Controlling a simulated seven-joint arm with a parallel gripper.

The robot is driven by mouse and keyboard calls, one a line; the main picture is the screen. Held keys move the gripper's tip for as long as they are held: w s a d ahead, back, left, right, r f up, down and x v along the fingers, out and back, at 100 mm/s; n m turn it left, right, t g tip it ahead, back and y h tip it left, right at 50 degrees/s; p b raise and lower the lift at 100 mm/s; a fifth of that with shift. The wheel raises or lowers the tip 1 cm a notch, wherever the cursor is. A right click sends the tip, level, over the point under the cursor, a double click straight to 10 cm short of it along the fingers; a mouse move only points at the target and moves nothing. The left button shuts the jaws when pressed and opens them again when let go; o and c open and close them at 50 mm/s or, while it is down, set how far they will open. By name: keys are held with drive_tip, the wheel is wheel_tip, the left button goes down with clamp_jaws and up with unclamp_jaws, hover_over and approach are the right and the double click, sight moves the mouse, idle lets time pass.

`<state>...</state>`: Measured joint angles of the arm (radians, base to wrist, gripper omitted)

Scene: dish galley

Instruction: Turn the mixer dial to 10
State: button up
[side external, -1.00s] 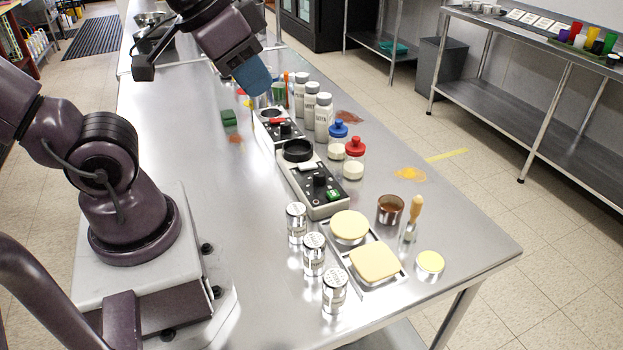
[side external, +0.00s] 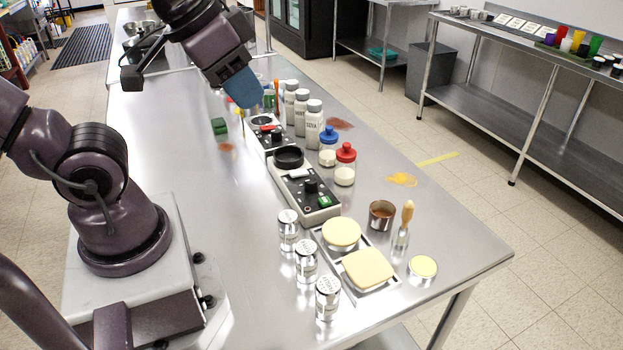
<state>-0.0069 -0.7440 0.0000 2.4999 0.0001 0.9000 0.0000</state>
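Two grey benchtop devices stand in a row on the steel table; I cannot tell for sure which is the mixer. The nearer device (side external: 322,213) has a round black ring on top, a black dial (side external: 311,187) and a green display or switch (side external: 323,202). The farther device (side external: 266,141) has a round top and a small panel with black and red controls. Dial numbers are too small to read. My gripper (side external: 243,100), blue at its end, hangs above the table near the farther device, apart from both dials. Its fingers are not distinct, so its opening is unclear.
White bottles (side external: 300,112) and jars with blue (side external: 328,133) and red (side external: 346,152) lids stand right of the devices. Metal shakers (side external: 305,262), a tray (side external: 327,250) with yellow pieces and a brown cup (side external: 382,214) are nearer.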

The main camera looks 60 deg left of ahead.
drive_tip(key=o, duration=0.6)
drive_tip(key=shift+w+a+f+n+g, duration=0.2)
drive_tip(key=shift+w+a+f+g, duration=0.15)
drive_tip(key=shift+f, duration=0.25)
drive_tip(key=shift+w+a+f+n+g, duration=0.2)
drive_tip(key=shift+w+a+f+g, duration=0.05)
drive_tip(key=shift+f+g, duration=0.25)
drive_tip(key=shift+c, duration=0.2)
drive_tip(key=n+g, duration=0.5)
drive_tip(key=n, duration=1.5)
approach(311, 180)
drive_tip(key=shift+m+t, duration=0.25)
drive_tip(key=shift+m, duration=0.05)
drive_tip(key=f, duration=0.6)
drive_tip(key=s+f, duration=0.1)
drive_tip(key=f, duration=0.3)
drive_tip(key=c, duration=0.9)
